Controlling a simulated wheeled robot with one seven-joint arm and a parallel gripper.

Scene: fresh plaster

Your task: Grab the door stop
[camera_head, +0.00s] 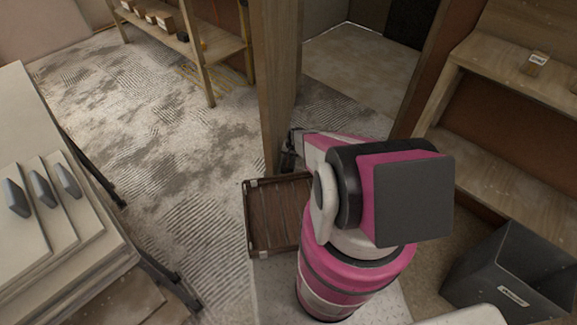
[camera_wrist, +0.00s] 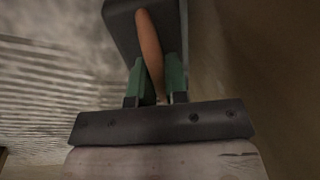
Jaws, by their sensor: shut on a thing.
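My gripper (camera_wrist: 156,68) shows in the wrist view with two green fingers shut on a slim orange-brown thing, which I take to be the door stop (camera_wrist: 150,38). It sticks out beyond the fingertips. A dark grey shape lies behind or around it, and I cannot tell if it is part of the same thing. In the head view my gripper (camera_head: 289,156) is at the foot of the wooden post, left of my pink arm. The door stop cannot be made out there.
A dark bin (camera_head: 513,272) stands at right, by wooden shelves (camera_head: 510,100). A table (camera_head: 85,245) with boards is at left. Patterned floor between is clear.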

